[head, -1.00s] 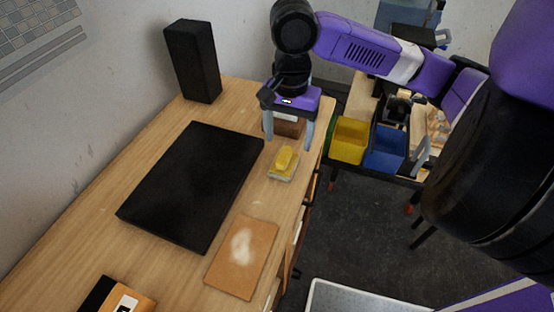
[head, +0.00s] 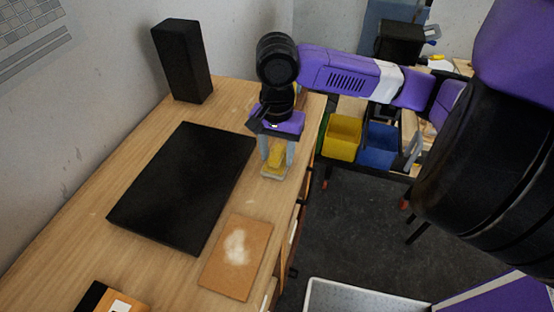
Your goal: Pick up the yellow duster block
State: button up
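The yellow duster block (head: 275,157) stands on a small pale dish (head: 275,174) near the right edge of the wooden desk. My gripper (head: 276,160) points down over it, with one grey finger on each side of the block. The fingers look spread around the block; whether they touch it is too small to tell. The top of the block is partly hidden by the gripper body.
A black flat panel (head: 182,187) lies left of the block. A brown board with a white powdery smear (head: 238,255) lies in front. A black speaker (head: 182,60) stands at the back. Yellow (head: 342,137) and blue (head: 377,145) bins sit beyond the desk's right edge.

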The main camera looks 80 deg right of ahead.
aim_at(277, 151)
jog(key=c, duration=0.7)
notch_tip(277, 151, up, 20)
jog(key=p, duration=0.3)
